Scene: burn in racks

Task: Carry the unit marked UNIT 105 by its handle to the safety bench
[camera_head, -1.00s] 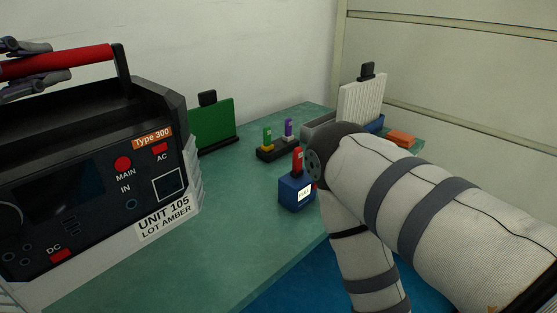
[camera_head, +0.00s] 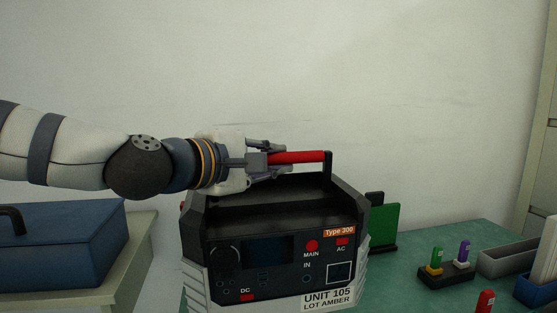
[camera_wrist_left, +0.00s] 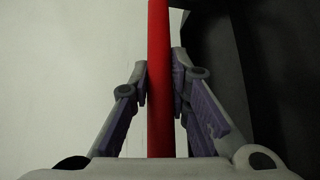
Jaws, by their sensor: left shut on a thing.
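UNIT 105 (camera_head: 272,248) is a black box with a white lower edge, a "Type 300" label and a red bar handle (camera_head: 300,157) on top. It stands upright in the middle of the head view, in front of the green bench top. My left gripper (camera_head: 277,158) is shut around the red handle. In the left wrist view the red handle (camera_wrist_left: 160,60) runs between the two fingers (camera_wrist_left: 160,85). The underside of the unit is out of frame, so I cannot tell whether it touches the bench. My right gripper is not in view.
The green bench (camera_head: 415,263) bears a green panel (camera_head: 384,228), a dark holder with green and purple plugs (camera_head: 446,272), a red-topped item (camera_head: 484,301) and a grey tray (camera_head: 506,257). A blue case (camera_head: 62,245) sits on a counter at left. A white wall stands behind.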

